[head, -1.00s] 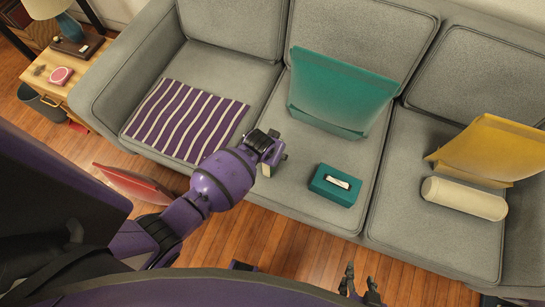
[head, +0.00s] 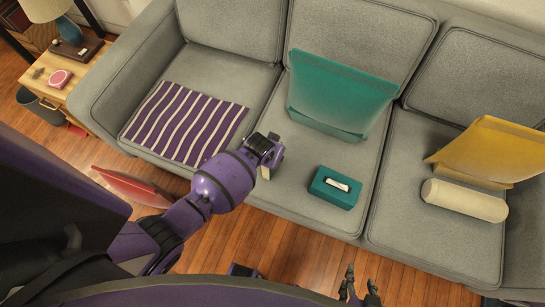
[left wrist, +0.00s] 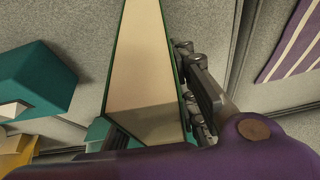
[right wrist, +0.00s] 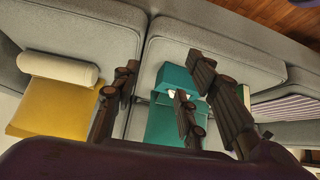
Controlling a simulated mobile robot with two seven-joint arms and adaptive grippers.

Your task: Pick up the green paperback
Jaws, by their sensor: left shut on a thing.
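The green paperback (left wrist: 143,75) fills the middle of the left wrist view, its cream page edges toward the camera and thin green cover edges at its sides. My left gripper (head: 268,158) is shut on it, with fingers on both sides. In the head view only a small part of the paperback (head: 265,174) shows below the gripper, over the front of the middle seat; the rest is hidden. I cannot tell whether it touches the seat. My right gripper (head: 360,290) is open and empty in front of the sofa; its spread fingers show in the right wrist view (right wrist: 163,90).
A teal tissue box (head: 334,188) sits on the middle seat, right of my left gripper. A teal cushion (head: 340,90) leans behind. A striped cloth (head: 187,122) lies on the left seat. A yellow cushion (head: 487,150) and cream bolster (head: 464,200) occupy the right seat.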

